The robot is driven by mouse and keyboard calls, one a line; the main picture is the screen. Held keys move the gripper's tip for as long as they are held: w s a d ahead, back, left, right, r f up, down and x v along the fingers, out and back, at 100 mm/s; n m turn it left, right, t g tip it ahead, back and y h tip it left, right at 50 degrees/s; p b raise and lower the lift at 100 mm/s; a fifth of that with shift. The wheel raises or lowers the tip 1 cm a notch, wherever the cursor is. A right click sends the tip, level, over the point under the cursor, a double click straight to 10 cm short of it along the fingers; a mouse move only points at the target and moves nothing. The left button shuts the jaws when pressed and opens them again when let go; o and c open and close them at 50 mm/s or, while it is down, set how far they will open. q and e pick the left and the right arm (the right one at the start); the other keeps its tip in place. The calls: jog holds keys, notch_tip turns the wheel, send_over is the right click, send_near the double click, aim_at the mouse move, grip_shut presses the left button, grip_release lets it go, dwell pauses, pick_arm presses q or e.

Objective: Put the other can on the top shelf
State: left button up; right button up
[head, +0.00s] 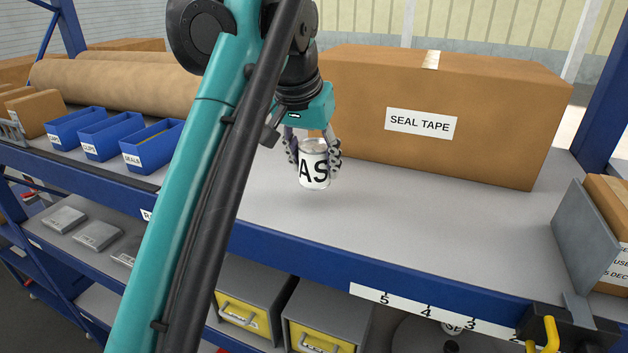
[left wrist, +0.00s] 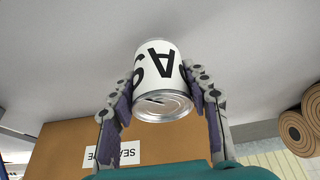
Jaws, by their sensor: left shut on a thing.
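A white can (head: 314,169) with black letters, of which "AS" shows, is between the fingers of my left gripper (head: 314,157). The gripper is shut on its sides. The can is upright over the grey top shelf (head: 400,215), in front of the seal tape box; I cannot tell whether its base touches the shelf. In the left wrist view the can (left wrist: 162,75) shows its metal top towards the camera, with the fingers (left wrist: 165,100) on both sides. Another can with black letters (head: 453,328) is partly visible on the lower level. My right gripper is not in view.
A large cardboard box (head: 480,115) labelled SEAL TAPE stands behind the can. Blue bins (head: 150,146) and a brown roll (head: 115,78) are at the left. A grey divider (head: 583,240) stands at the right. The shelf's front middle is clear.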

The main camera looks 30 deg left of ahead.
aim_at(313, 180)
pick_arm(q)
notch_tip(313, 180, down, 4)
jog(key=shift+s+r, duration=0.1)
jog(key=o, duration=1.3)
jog(key=p+v, duration=0.1)
jog(key=v, duration=1.1)
